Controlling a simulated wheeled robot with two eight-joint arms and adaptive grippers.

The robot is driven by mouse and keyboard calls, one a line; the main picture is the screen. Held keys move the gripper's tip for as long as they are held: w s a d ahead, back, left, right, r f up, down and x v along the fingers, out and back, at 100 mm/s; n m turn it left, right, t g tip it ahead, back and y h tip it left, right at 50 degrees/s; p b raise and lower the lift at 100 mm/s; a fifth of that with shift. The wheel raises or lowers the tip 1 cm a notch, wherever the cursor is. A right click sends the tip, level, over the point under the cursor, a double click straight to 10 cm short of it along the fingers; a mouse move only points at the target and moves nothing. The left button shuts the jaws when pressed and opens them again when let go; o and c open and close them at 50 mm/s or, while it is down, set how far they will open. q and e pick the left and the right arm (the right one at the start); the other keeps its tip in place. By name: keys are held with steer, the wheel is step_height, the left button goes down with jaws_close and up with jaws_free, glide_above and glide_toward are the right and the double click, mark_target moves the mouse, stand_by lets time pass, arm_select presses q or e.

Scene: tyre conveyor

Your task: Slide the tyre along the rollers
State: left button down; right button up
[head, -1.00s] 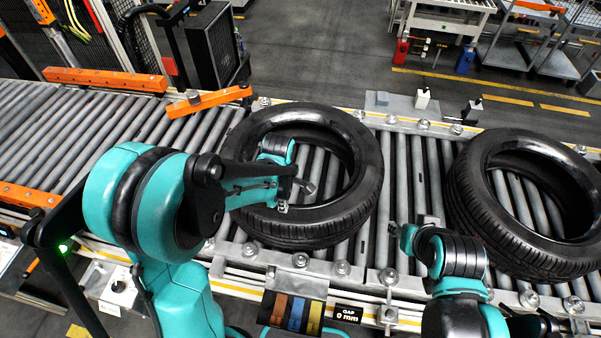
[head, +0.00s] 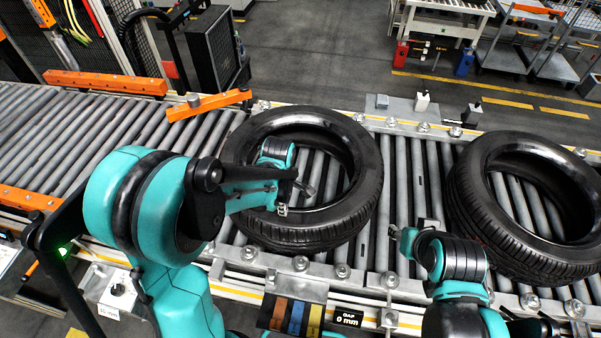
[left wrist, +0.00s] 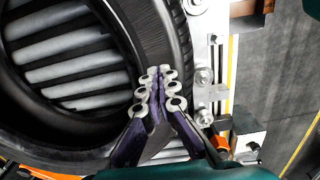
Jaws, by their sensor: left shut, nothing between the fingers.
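A black tyre (head: 362,150) lies flat on the grey rollers (head: 402,180) in the middle of the head view. My left gripper (head: 292,200) is over the near part of this tyre's rim and opening. In the left wrist view its two fingers (left wrist: 157,76) are together and empty, tips overlapping the tyre's sidewall (left wrist: 135,35); I cannot tell whether they touch it. A second tyre (head: 475,205) lies flat to the right, with a strip of bare rollers between the two. My right gripper (head: 402,238) is at the near conveyor edge below that strip; its fingers are unclear.
Bare rollers (head: 95,125) run left of the middle tyre. An orange bar (head: 210,103) reaches in at the far edge there, and another orange bar (head: 105,81) lines that edge. Metal rails with bolts border the rollers.

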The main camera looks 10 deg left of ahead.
arm_select(q)
steer(key=shift+f, duration=0.1)
stand_by(0.6)
steer(key=shift+f+b, duration=1.15)
steer(key=shift+w+d+b, duration=0.2)
steer(key=shift+w+d, duration=0.05)
steer(key=shift+w, duration=0.55)
steer(key=shift+w+d+b, duration=0.15)
steer(key=shift+w+d, duration=0.1)
steer(key=shift+w, duration=0.5)
steer(key=shift+r, duration=0.1)
step_height(320, 180, up, 8)
steer(key=p, duration=0.5)
